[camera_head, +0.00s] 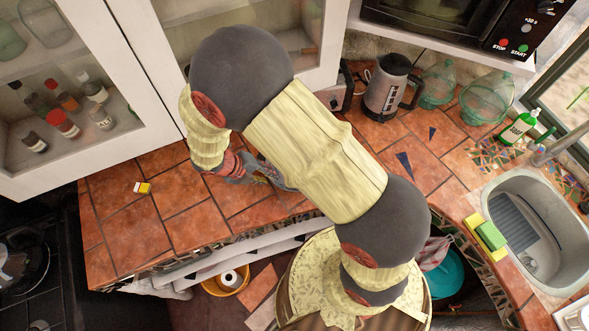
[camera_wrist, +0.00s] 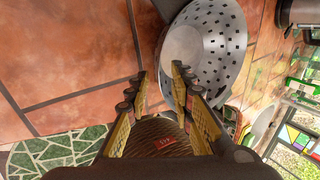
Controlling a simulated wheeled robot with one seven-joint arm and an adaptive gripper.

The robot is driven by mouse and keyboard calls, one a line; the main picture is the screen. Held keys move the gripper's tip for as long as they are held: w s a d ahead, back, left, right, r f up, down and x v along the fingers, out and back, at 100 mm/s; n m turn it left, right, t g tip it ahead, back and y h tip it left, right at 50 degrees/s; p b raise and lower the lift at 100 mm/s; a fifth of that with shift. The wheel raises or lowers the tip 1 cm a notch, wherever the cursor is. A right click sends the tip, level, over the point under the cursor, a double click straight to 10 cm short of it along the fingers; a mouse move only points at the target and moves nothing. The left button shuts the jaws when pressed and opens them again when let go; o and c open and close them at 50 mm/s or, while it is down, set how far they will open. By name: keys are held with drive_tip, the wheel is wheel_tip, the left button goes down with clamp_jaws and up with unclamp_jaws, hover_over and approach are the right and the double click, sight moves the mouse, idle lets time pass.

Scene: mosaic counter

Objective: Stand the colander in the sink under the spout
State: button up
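The colander (camera_wrist: 228,38), a grey metal bowl with rows of holes, stands on the tiled counter ahead of my gripper in the wrist view. My gripper (camera_wrist: 160,78) has its two fingers apart, with the colander's near-left edge between or just beyond the tips. I cannot tell whether they touch it. In the head view my arm hides most of this area, and the colander cannot be made out clearly. The sink (camera_head: 518,258), a grey metal basin, is at the right, far from my gripper. The spout (camera_head: 562,146) is at its upper right edge.
A kettle (camera_head: 386,90), green glass jars (camera_head: 487,98) and a green soap bottle (camera_head: 520,127) stand at the back. A yellow and green sponge (camera_head: 490,235) lies on the sink's left rim.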

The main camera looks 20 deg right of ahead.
drive_tip(key=x, duration=0.5)
drive_tip(key=shift+w+d+f+b, duration=0.15)
drive_tip(key=shift+w+f+b, duration=0.05)
drive_tip(key=shift+b, duration=0.1)
drive_tip(key=c, duration=0.3)
clamp_jaws()
drive_tip(key=shift+r, duration=0.1)
